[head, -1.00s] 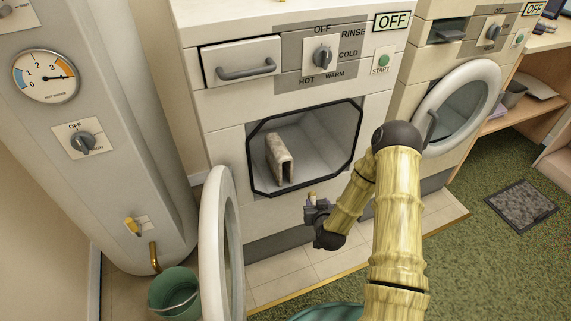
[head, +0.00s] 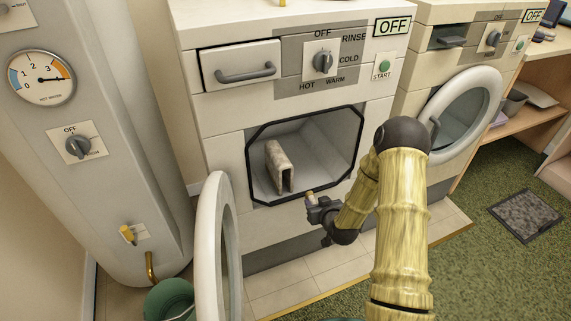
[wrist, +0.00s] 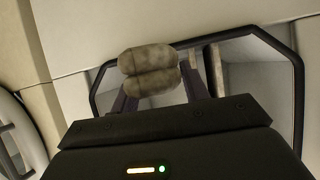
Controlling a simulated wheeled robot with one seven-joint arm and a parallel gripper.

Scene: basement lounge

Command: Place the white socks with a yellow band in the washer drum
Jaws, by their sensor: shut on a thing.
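The washer (head: 225,150) stands ahead with its door (head: 218,250) swung open to the left. Its drum opening (head: 325,150) has a black angular rim. My gripper (head: 312,203) is at the lower right of this rim, seemingly just outside it. It is shut on a small rolled bundle, taken as the socks (wrist: 148,70), pale grey-beige in the wrist view. In the head view only a small yellowish bit of the bundle shows above the fingers. I cannot make out a clear yellow band.
A folded beige cloth-like thing (head: 279,168) stands inside the drum at the left. A second machine with a round open door (head: 462,108) is at the right. A grey boiler (head: 100,140) and green bucket (head: 168,301) are at the left.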

